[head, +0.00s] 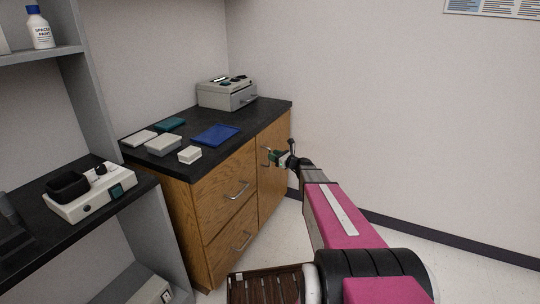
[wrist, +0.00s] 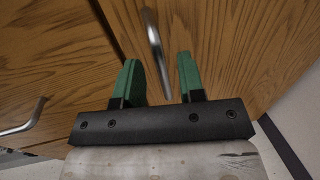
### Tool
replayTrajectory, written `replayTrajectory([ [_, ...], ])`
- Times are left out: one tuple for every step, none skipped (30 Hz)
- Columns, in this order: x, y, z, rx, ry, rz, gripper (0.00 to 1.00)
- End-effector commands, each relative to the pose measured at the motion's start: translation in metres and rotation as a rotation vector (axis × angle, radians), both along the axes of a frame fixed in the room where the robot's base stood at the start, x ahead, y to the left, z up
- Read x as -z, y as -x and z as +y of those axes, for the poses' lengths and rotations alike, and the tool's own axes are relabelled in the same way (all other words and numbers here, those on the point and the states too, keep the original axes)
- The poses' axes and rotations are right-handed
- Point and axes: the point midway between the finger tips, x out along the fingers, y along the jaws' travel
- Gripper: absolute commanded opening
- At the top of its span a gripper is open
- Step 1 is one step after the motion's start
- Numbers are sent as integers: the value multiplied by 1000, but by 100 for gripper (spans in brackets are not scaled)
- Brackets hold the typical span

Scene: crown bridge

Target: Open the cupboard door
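The cupboard door (head: 272,184) is the wooden panel at the right end of the cabinet, and it looks shut. It also shows in the wrist view (wrist: 220,35). Its upright metal handle (wrist: 153,38) is a silver bar. My gripper (wrist: 159,75) is open, with green fingers. The handle's lower end lies between the two fingers in the wrist view. I cannot tell whether the fingers touch it. In the head view my gripper (head: 278,157) is at the door's upper part, beside the handle (head: 265,156), which is partly hidden.
Two drawers with metal handles (head: 237,190) are left of the door. The black countertop (head: 262,113) holds a grey box (head: 227,94), a blue tray (head: 216,135) and several small boxes. A shelf unit (head: 90,95) stands at left.

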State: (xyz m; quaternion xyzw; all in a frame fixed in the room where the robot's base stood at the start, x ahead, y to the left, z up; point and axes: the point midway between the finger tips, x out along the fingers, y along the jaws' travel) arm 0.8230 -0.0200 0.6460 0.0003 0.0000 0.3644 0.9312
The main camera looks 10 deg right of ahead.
Motion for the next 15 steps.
replayTrajectory([
  [1, -7, 5, -1, 0, 0, 36],
  [1, -10, 8, -1, 0, 0, 36],
  [1, -13, 10, -1, 0, 0, 36],
  [1, -15, 12, -1, 0, 0, 36],
  [1, -16, 14, -1, 0, 0, 36],
  [0, -18, 16, -1, 0, 0, 36],
  [0, -19, 17, -1, 0, 0, 36],
  [0, -20, 18, 0, 0, 0, 36],
  [0, -20, 19, 0, 0, 0, 36],
  [0, -21, 19, 0, 0, 0, 36],
  [0, -21, 20, 0, 0, 0, 36],
  [0, -21, 20, 0, 0, 0, 36],
  [0, -21, 20, 0, 0, 0, 36],
  [0, -21, 20, 0, 0, 0, 36],
  [0, -21, 20, 0, 0, 0, 36],
])
